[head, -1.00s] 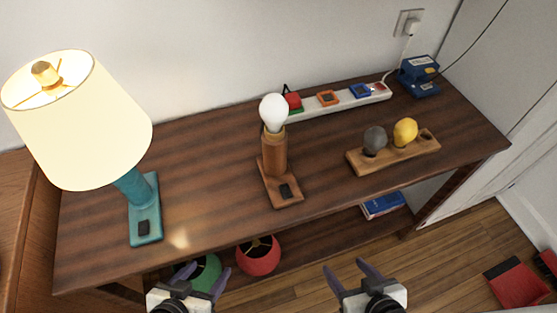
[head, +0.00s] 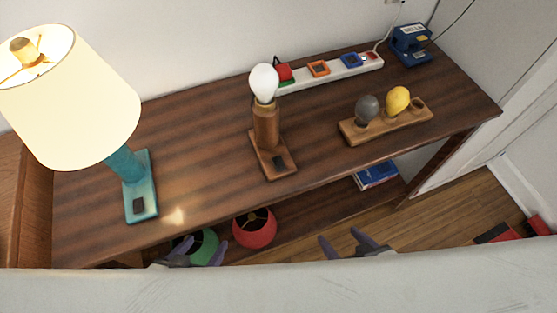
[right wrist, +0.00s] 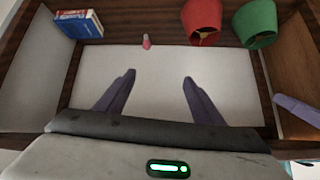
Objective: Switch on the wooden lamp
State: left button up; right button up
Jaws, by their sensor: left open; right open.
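The wooden lamp (head: 265,125) stands upright on the table, a bare white bulb (head: 264,83) on top and no shade. A dark switch (head: 278,161) sits on its base's near end. My left gripper (head: 206,244) is open and empty, low in front of the table near the lampshades. My right gripper (head: 340,237) is open and empty, in front of the table to the lamp's lower right. The right wrist view shows its spread fingers (right wrist: 158,78) with nothing between them. A pale band hides both gripper bodies in the head view.
A lit teal lamp (head: 140,195) stands left. A power strip (head: 335,69), blue box (head: 411,42) and wooden bulb holder (head: 385,125) are behind and right. A red shade (head: 254,228), green shade (head: 205,247) and blue book (head: 376,175) are on the lower shelf.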

grip_shut()
dwell(1.5)
